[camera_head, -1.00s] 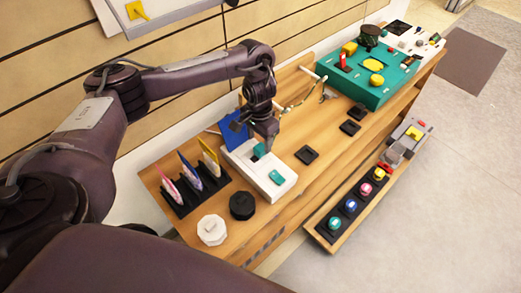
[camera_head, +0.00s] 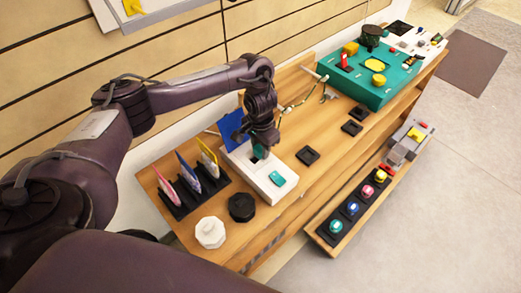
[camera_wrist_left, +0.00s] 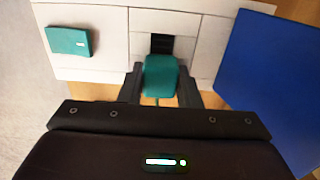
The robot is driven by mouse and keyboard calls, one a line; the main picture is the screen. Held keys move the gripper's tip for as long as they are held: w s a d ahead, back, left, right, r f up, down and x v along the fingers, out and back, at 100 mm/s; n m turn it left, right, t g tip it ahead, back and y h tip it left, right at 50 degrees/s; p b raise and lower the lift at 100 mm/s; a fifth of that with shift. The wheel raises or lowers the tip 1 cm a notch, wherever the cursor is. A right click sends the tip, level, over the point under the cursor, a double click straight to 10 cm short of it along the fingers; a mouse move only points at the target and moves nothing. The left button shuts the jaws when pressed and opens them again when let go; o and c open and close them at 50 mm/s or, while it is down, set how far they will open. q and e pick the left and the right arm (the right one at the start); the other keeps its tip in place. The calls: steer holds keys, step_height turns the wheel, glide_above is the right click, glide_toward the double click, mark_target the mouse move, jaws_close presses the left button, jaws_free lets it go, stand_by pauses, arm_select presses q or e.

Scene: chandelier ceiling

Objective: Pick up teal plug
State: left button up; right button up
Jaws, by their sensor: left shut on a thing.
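My left gripper (camera_head: 262,155) is over the white box (camera_head: 243,163) on the wooden bench. In the left wrist view its two dark fingers (camera_wrist_left: 160,87) are shut on the teal plug (camera_wrist_left: 160,76), one on each side. A dark square opening (camera_wrist_left: 161,43) in the white box shows just beyond the plug; I cannot tell whether the plug touches the box. In the head view the gripper mostly hides the plug. A second teal piece (camera_head: 277,178) lies on the box's right part; it also shows in the left wrist view (camera_wrist_left: 68,41). My right gripper is not in view.
A blue panel (camera_head: 232,127) stands close behind the gripper. A black rack (camera_head: 190,194) with upright cards is at the left. White (camera_head: 210,233) and black (camera_head: 242,207) round pieces stand in front. Black square pads (camera_head: 307,156) and a green box (camera_head: 365,83) lie right.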

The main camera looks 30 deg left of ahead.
arm_select(q)
steer(key=shift+r, duration=0.5)
step_height(320, 180, up, 3)
steer(key=shift+w+p, duration=0.1)
steer(key=shift+p, duration=1)
step_height(320, 180, up, 16)
steer(key=p, duration=0.7)
glide_toward(260, 147)
steer(key=shift+s, duration=1.05)
steer(key=shift+a+f, duration=0.15)
steer(key=shift+a, duration=0.2)
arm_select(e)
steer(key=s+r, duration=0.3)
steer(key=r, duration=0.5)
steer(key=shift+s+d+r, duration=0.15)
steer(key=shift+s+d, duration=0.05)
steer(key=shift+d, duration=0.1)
arm_select(q)
steer(key=shift+f, duration=0.1)
steer(key=shift+f+p, duration=0.45)
steer(key=shift+f, duration=3.35)
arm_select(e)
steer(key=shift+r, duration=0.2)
